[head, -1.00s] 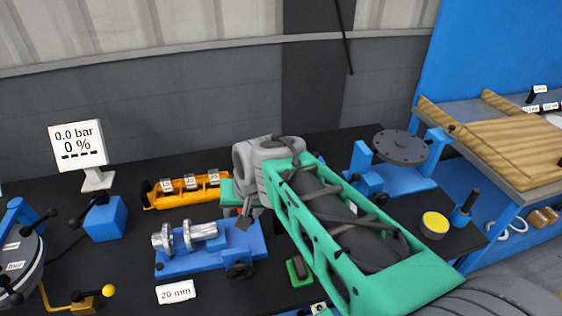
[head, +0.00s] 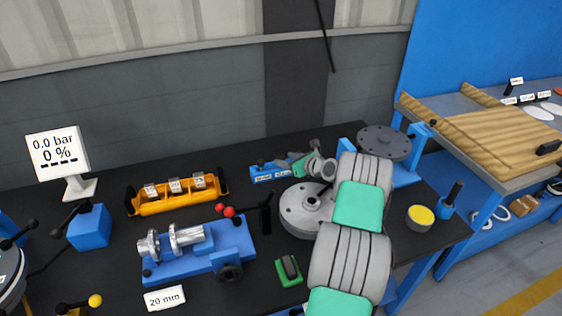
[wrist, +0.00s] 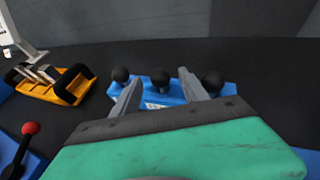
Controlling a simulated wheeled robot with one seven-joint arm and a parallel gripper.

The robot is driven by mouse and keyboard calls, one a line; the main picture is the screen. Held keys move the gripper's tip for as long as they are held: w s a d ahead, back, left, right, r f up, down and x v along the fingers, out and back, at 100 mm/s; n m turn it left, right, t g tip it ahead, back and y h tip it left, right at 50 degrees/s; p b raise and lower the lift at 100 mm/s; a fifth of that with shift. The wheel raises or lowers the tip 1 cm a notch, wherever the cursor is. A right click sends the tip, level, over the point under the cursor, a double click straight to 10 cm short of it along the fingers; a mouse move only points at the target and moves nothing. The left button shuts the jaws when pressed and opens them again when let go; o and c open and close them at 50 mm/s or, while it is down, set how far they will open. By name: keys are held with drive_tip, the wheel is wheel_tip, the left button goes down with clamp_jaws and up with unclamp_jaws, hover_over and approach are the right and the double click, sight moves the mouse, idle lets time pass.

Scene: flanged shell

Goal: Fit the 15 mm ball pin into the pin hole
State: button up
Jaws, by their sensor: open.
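Several black ball-headed pins stand in a blue rack (head: 263,176) at the back of the bench. In the wrist view the rack (wrist: 229,90) shows a left pin (wrist: 120,75), a middle pin (wrist: 160,77) and a right pin (wrist: 211,80). The rack labels are too small to read, so I cannot tell which is the 15 mm ball pin. My gripper (wrist: 157,84) is open, its fingers pointing at the rack on either side of the middle pin's ball in the picture. Contact cannot be told. The grey flanged shell (head: 297,212) sits partly behind my arm; its pin hole cannot be made out.
A blue fixture (head: 205,262) with metal shafts and a 20 mm card (head: 164,298) stand front left. An orange tray (head: 178,196) lies behind it. A green block (head: 289,270) and a yellow-topped cylinder (head: 420,217) flank my arm. A grey disc stand (head: 384,142) is at right.

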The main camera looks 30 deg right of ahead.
sight(283, 158)
drive_tip(key=x, duration=0.3)
drive_tip(key=shift+w+a+f+p, duration=0.1)
drive_tip(key=shift+w+f+p, duration=0.05)
drive_tip(key=shift+w+p, duration=0.2)
clamp_jaws()
